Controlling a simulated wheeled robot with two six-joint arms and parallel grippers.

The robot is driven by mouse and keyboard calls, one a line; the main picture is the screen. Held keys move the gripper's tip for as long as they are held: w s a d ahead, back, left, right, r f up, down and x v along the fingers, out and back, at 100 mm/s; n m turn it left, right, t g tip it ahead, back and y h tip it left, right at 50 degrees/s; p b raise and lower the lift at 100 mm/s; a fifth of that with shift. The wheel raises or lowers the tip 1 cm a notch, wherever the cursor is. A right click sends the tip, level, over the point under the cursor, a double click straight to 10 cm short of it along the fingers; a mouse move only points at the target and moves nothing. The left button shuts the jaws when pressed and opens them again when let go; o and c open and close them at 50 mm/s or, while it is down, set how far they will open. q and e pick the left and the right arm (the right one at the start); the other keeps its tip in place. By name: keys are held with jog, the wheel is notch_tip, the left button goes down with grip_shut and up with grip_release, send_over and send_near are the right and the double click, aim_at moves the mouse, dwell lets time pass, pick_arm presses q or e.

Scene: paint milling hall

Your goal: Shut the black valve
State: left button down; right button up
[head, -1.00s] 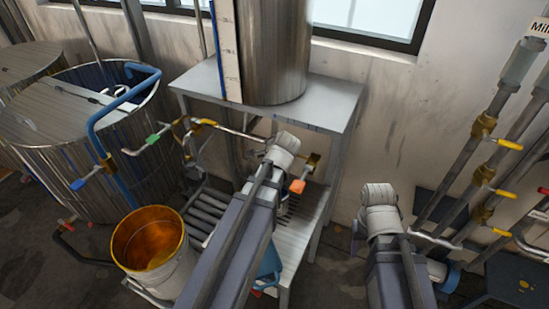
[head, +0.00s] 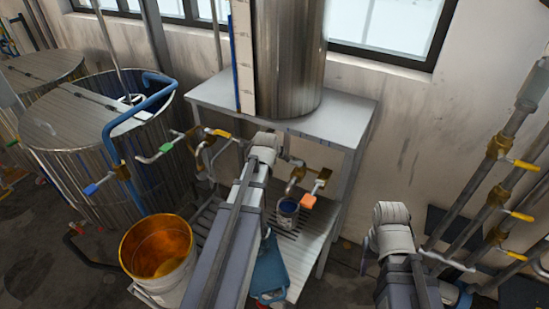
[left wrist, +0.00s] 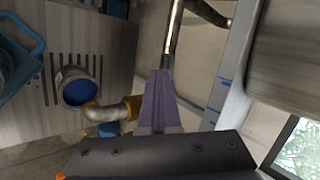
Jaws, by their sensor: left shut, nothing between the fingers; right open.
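I cannot make out a black valve handle in either view. A brass valve with a bent spout (head: 295,178) juts from under the steel tank, and an orange handle (head: 308,201) shows beside it. A valve body of brass (left wrist: 131,108) also shows in the left wrist view, left of my left gripper (left wrist: 160,78). That gripper is shut and empty, its fingers apart from the spout in the picture; depth is unclear. In the head view my left arm hides it. My right gripper (head: 367,250) is open and partly hidden by its own wrist, left of the wall pipes.
A paint can (head: 287,212) stands on the lower shelf under the spout, near a blue jug (head: 268,270). A metal bucket (head: 158,250) stands at front left. Other valves have green (head: 166,147), blue (head: 90,188) and yellow (head: 525,165) handles. The steel table (head: 215,92) carries the tank.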

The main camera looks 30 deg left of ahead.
pick_arm(q)
jog(key=shift+w+a, duration=0.25)
jog(key=shift+w, duration=0.05)
dwell(0.4)
jog(key=shift+s, duration=0.15)
pick_arm(e)
jog(key=shift+a, duration=0.1)
